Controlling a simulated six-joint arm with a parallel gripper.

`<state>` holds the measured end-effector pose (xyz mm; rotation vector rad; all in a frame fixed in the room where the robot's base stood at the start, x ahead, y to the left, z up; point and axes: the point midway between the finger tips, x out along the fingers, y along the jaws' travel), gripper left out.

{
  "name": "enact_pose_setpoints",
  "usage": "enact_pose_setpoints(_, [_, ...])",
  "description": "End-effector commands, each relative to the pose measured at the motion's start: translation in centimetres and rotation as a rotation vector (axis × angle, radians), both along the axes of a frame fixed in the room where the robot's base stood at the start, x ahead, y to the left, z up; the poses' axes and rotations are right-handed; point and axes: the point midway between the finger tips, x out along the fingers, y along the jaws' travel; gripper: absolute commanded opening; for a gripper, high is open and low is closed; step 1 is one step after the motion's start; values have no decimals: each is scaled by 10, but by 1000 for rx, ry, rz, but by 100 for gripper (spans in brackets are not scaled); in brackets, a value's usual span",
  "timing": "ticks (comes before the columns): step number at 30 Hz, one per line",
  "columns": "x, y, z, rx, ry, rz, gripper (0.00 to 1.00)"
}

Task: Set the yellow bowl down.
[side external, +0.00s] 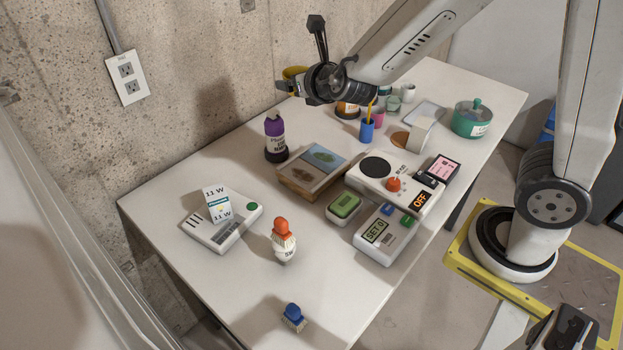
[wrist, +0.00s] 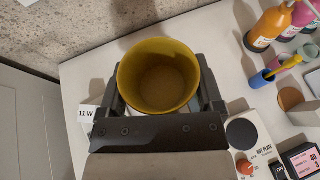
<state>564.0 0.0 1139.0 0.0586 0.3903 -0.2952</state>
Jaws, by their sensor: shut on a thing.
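The yellow bowl (wrist: 158,82) sits upright between the two fingers of my gripper (wrist: 161,92) in the wrist view, with its open mouth facing the camera and its inside empty. My gripper is shut on the bowl. In the side view the bowl (side external: 293,72) is mostly hidden behind my gripper (side external: 290,85), with only a bit of its yellow rim showing. The gripper holds it above the far-left part of the white table (side external: 160,215), near the concrete wall. The table directly below the bowl is hidden in the wrist view.
A blue pencil cup (side external: 367,130), a hot plate (side external: 385,185) and a green pot (side external: 471,119) are to the right.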

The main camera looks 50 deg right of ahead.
Motion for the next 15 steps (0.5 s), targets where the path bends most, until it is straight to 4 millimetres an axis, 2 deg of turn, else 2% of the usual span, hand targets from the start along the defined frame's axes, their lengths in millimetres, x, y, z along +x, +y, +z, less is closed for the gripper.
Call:
enact_pose_setpoints(8, [3, -3, -2, 1, 0, -12, 27])
enact_pose_setpoints(15, [18, -20, -11, 7, -2, -81, 27])
